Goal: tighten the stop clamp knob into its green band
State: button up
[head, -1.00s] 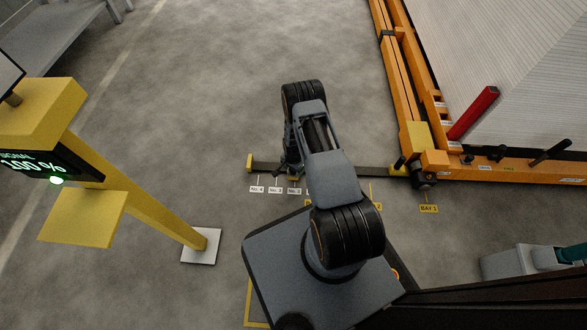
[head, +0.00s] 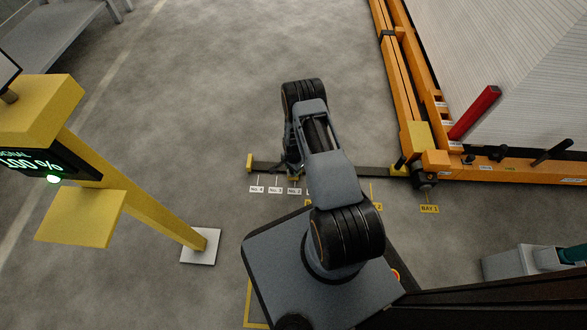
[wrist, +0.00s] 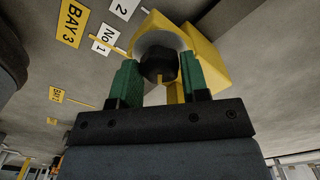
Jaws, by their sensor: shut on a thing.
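In the wrist view, a dark knob (wrist: 158,66) sits in front of a yellow stop clamp (wrist: 205,60), with a pale grey arc around the knob's far side. My gripper (wrist: 158,78) has green fingers on both sides of the knob and is shut on it. I cannot make out a green band or a pointer mark there. In the head view, my gripper (head: 294,174) is small and partly hidden by my arm, down at the dark floor rail (head: 265,168). The knob is hidden there.
Number labels (head: 276,190) lie along the rail, and a BAY 1 label (head: 429,209) lies to the right. An orange gantry frame (head: 470,168) stands at right. A yellow post with a display reading 100 % (head: 30,162) stands at left. Floor beyond the rail is clear.

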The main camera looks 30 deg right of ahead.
jog(key=o, duration=0.9)
jog(key=shift+r, duration=0.15)
notch_tip(320, 180, up, 14)
jog(key=p, duration=0.6)
jog(key=shift+f, duration=0.2)
